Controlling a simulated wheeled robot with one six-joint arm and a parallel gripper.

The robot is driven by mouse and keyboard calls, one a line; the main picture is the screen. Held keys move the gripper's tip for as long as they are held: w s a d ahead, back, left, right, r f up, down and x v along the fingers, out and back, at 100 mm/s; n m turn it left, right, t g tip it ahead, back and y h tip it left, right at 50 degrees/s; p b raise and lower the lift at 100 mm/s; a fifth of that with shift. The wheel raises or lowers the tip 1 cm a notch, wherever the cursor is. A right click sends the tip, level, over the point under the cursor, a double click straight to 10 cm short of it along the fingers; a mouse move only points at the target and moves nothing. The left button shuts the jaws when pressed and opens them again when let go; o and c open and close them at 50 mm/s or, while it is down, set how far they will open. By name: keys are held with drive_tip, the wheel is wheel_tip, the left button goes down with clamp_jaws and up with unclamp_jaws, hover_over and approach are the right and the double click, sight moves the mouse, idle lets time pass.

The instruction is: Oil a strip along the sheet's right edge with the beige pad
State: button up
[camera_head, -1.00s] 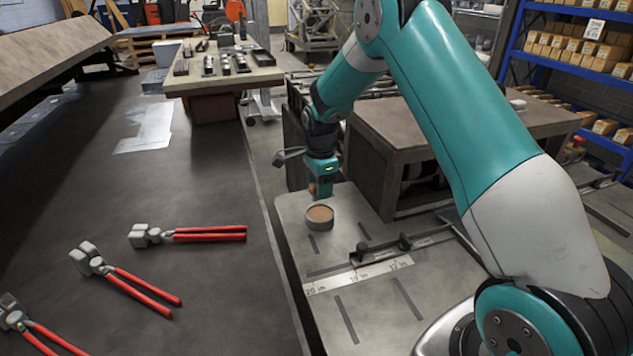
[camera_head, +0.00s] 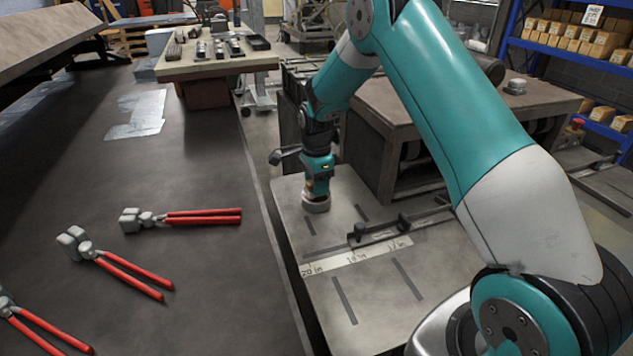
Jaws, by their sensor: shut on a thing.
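My gripper (camera_head: 316,190) points straight down over the round grey tin (camera_head: 316,207) on the metal plate beside the dark bench. It is shut on a small beige-brown pad, mostly hidden between the fingers and the tin. The pad's lower end is at or inside the tin's mouth; I cannot tell whether it touches what is in it. A pale, shiny metal sheet (camera_head: 138,113) with an irregular outline lies flat on the far part of the dark bench, well to the left of my gripper.
The dark bench (camera_head: 200,270) holds several red-handled pliers (camera_head: 205,216). The metal plate (camera_head: 375,315) carries ruler markings and a dark bar (camera_head: 400,228). A small table (camera_head: 215,68) with tools stands behind. The bench between the pliers and the sheet is clear.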

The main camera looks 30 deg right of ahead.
drive_tip(key=shift+f+b, duration=0.3)
drive_tip(key=shift+f, duration=0.3)
idle(1.4)
drive_tip(key=shift+r+p, duration=2.5)
drive_tip(key=shift+r, duration=1.05)
